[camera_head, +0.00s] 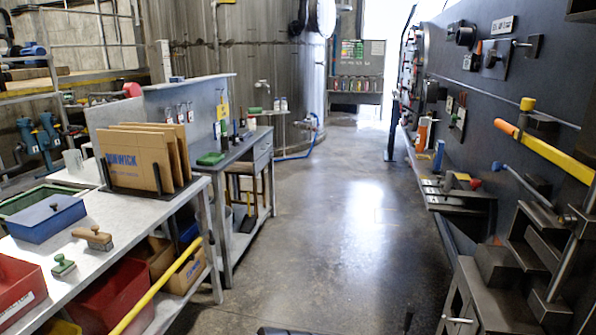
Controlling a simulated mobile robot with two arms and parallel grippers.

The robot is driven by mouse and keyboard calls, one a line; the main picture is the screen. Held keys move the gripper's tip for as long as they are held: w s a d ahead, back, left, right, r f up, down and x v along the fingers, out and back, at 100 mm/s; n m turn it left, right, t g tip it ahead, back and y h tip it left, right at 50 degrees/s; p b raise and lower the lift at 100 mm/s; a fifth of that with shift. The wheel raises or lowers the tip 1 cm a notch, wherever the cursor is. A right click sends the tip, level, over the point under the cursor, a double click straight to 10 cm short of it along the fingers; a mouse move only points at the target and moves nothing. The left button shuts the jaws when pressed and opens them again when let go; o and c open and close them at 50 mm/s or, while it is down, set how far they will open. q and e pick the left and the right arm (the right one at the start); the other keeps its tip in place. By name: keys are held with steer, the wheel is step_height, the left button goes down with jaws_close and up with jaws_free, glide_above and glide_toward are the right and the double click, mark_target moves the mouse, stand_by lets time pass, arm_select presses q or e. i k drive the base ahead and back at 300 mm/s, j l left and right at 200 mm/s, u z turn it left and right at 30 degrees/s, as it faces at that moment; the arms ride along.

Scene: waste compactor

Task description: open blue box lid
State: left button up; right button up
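A blue box (46,222) stands on the grey workbench (130,212) at the left. Its top looks flat and blue; I cannot tell a separate lid or its edge from this distance. Neither my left gripper nor my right gripper can be made out in the head view.
A green-rimmed tray (28,199) is behind the box. A wooden-handled brush (92,238), a green stamp (62,265) and a red bin (18,288) are near it. Cardboard sheets (140,160) stand farther along the bench. The floor (340,235) between bench and right-hand machine is clear.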

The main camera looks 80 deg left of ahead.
mark_target(35, 215)
steer(key=u, duration=4.75)
steer(key=i+l+u, duration=0.3)
steer(key=l+u, duration=0.3)
steer(key=i+l+u, duration=0.3)
steer(key=l, duration=0.2)
steer(key=k+j, duration=0.05)
steer(key=k, duration=0.05)
